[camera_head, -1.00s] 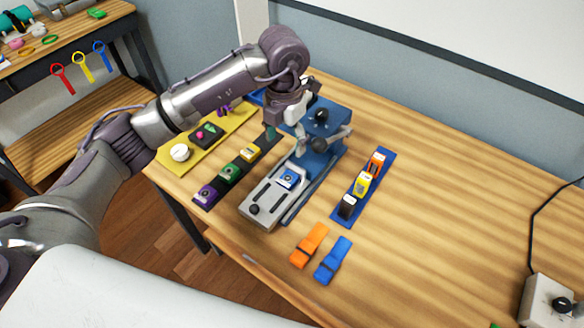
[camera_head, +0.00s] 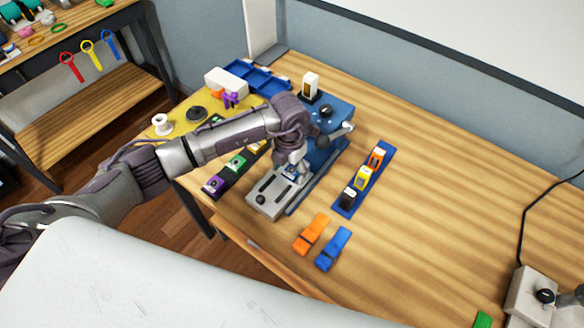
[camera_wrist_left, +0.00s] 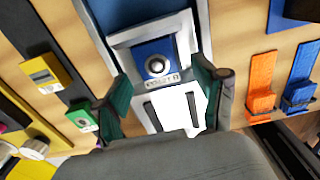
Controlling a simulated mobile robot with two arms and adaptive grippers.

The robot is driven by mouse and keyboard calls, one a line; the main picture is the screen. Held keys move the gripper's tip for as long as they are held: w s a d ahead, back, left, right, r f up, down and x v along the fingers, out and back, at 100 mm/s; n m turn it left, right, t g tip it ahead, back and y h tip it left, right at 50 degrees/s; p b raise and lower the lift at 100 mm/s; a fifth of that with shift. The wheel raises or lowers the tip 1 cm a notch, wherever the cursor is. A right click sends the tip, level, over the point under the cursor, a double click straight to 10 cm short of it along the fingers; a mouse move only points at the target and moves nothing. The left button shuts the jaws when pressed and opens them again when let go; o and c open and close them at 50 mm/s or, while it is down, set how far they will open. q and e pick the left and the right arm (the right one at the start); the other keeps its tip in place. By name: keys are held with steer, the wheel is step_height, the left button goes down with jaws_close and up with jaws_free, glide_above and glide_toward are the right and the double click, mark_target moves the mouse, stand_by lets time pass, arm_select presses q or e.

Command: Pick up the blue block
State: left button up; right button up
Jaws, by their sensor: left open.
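The blue block (camera_wrist_left: 146,52) has a round silver knob and a small label on its front edge. It sits in a pale grey fixture (camera_wrist_left: 186,100) on the blue machine. My left gripper (camera_wrist_left: 163,80) is open, with its green-padded fingers apart, one to each side of the block in the wrist view. In the head view my left gripper (camera_head: 291,170) is over the fixture and covers most of the block. I cannot tell whether the fingers touch it. My right gripper is not in view.
A blue rail with orange, yellow and black blocks (camera_head: 349,197) lies to the right. A dark rail with a purple block (camera_head: 214,185) and others lies to the left. An orange strap (camera_head: 311,234) and a blue strap (camera_head: 333,249) lie in front. The table's right side is largely clear.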

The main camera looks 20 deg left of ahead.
arm_select(q)
steer(key=shift+f, duration=0.4)
jaws_close()
steer(key=shift+r, duration=0.1)
steer(key=shift+w, duration=0.1)
